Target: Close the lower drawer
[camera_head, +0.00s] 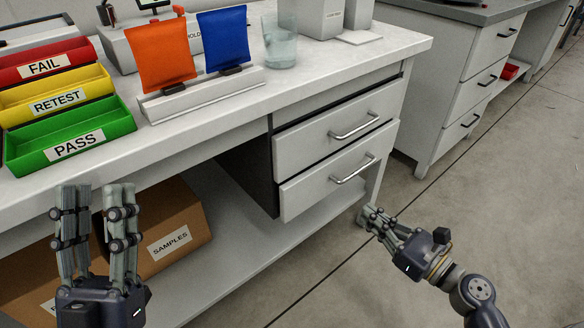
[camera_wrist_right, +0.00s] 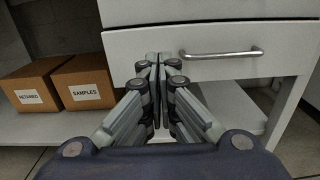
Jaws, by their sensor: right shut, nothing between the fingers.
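The lower drawer (camera_head: 320,185) is a light grey front with a bar handle (camera_head: 355,168), under the upper drawer (camera_head: 320,132) of the white bench. Its front looks slightly proud of the upper one, with a dark gap between them. My right gripper (camera_head: 368,214) is shut and empty, low in front of the lower drawer. In the right wrist view its fingertips (camera_wrist_right: 157,60) overlap the left part of the drawer front (camera_wrist_right: 215,70), left of the handle (camera_wrist_right: 220,54); I cannot tell whether they touch. My left gripper (camera_head: 93,188) is open and empty at the lower left.
Cardboard boxes, one labelled SAMPLES (camera_head: 178,230), stand on the lower shelf (camera_head: 245,235). Coloured bins (camera_head: 75,140), orange and blue pouches and a glass (camera_head: 280,45) are on the benchtop. Another drawer cabinet (camera_head: 465,75) stands at the right. The floor in front is clear.

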